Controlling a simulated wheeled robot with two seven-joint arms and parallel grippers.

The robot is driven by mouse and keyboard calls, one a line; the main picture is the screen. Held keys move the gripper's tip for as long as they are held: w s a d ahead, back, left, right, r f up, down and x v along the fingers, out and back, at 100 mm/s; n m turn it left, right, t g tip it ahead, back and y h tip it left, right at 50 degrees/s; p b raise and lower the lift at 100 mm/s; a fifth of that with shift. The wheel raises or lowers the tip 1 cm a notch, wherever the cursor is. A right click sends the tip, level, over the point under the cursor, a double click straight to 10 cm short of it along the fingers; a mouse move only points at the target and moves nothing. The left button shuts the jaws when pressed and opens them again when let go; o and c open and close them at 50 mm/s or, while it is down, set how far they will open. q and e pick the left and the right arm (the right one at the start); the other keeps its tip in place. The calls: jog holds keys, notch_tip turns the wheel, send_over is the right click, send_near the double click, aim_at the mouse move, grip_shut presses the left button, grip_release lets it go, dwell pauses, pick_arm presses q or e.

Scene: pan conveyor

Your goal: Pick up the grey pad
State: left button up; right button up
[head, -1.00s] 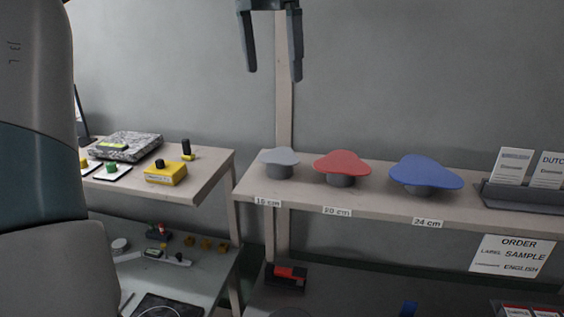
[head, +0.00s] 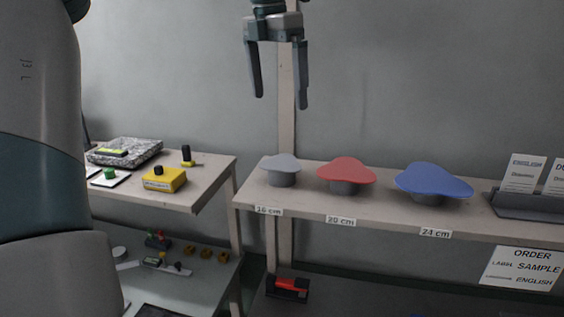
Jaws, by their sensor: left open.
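The grey pad (head: 281,163) lies on a short dark round stand at the left end of the right-hand shelf, above the label reading 16 cm. My left gripper (head: 281,101) hangs above it with its two fingers pointing down and apart. It is open and empty, with a clear gap between the fingertips and the pad. My right gripper does not show.
A red pad (head: 345,170) and a blue pad (head: 433,181) stand to the right on the same shelf (head: 300,205). A card holder (head: 530,206) is at its right end. The left table holds a yellow box (head: 164,179) and a speckled slab (head: 125,151). A wall post rises behind the gripper.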

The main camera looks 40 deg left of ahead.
pick_arm(q)
jog(key=p, duration=0.3)
send_near(286, 163)
jog(key=shift+a+f, duration=0.2)
jog(key=shift+f, duration=0.05)
jog(key=shift+w+f, duration=0.1)
jog(key=shift+f, duration=0.45)
jog(key=shift+d+f+p, duration=0.15)
jog(key=shift+f+p, duration=0.35)
jog(key=shift+p, duration=0.4)
jog(key=shift+w+d+f+p, duration=0.1)
jog(key=shift+f+p, duration=0.65)
jog(key=shift+w+f+p, duration=0.15)
jog(key=shift+f+p, duration=0.3)
jog(key=shift+f, duration=0.5)
jog(key=shift+w+f, duration=0.1)
jog(key=shift+f, duration=0.3)
jog(key=shift+f+b, duration=0.2)
jog(key=shift+b, duration=0.5)
